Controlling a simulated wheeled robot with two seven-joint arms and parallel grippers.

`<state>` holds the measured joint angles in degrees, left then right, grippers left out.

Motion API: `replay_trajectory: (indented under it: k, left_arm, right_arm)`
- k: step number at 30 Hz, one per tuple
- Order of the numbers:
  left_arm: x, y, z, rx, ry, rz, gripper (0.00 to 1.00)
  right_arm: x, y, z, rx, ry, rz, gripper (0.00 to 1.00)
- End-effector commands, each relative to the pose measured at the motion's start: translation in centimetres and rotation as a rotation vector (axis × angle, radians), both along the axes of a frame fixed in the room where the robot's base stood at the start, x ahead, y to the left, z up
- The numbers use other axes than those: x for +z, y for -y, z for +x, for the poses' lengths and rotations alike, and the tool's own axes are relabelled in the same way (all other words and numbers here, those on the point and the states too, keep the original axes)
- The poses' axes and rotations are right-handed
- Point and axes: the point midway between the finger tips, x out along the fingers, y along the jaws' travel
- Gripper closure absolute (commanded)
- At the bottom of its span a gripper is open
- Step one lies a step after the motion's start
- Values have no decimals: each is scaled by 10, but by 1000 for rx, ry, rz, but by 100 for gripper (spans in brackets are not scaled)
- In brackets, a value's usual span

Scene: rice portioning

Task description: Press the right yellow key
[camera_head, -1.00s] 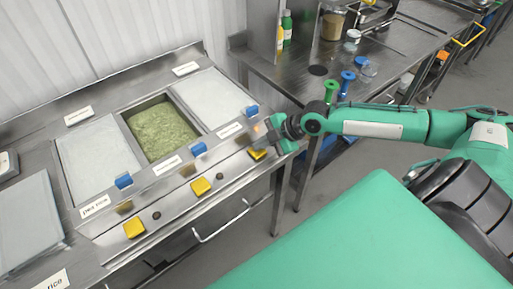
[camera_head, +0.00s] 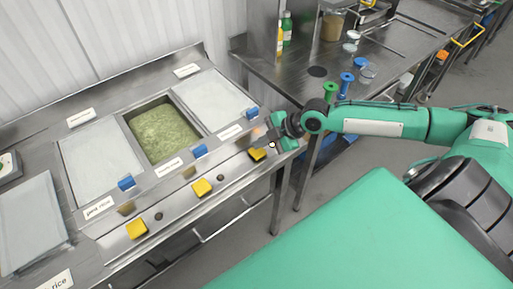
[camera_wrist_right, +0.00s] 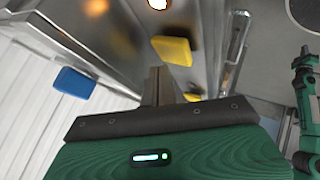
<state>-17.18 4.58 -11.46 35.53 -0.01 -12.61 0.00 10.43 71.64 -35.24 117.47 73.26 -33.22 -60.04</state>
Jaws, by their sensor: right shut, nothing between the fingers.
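The right yellow key (camera_head: 257,154) sits on the sloped steel front panel, at the right end of a row of yellow keys. My right gripper (camera_head: 270,138) is shut and empty, just above and to the right of that key. In the wrist view a yellow key (camera_wrist_right: 172,50) shows just ahead of the shut fingers (camera_wrist_right: 160,78). I cannot tell whether they touch. A small yellow patch shows behind the fingers. My left gripper is out of view.
The middle yellow key (camera_head: 202,187) and left yellow key (camera_head: 137,229) lie further along the panel. Blue keys, such as the right one (camera_head: 252,112), stand above them. An open bin of green contents (camera_head: 163,132) sits between two closed lids. A steel table (camera_head: 290,78) stands behind.

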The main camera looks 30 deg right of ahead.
Motion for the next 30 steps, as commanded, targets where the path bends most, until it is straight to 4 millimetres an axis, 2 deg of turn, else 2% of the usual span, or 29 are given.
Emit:
replay_trajectory:
  k: [1,3,14,30]
  left_arm:
    - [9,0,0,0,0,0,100]
    - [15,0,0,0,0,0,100]
    - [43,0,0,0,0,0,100]
    - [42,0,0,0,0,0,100]
  right_arm:
    - [10,0,0,0,1,0,100]
    - [18,0,0,0,1,0,100]
    - [52,0,0,-1,1,0,100]
    - [52,0,0,0,0,0,100]
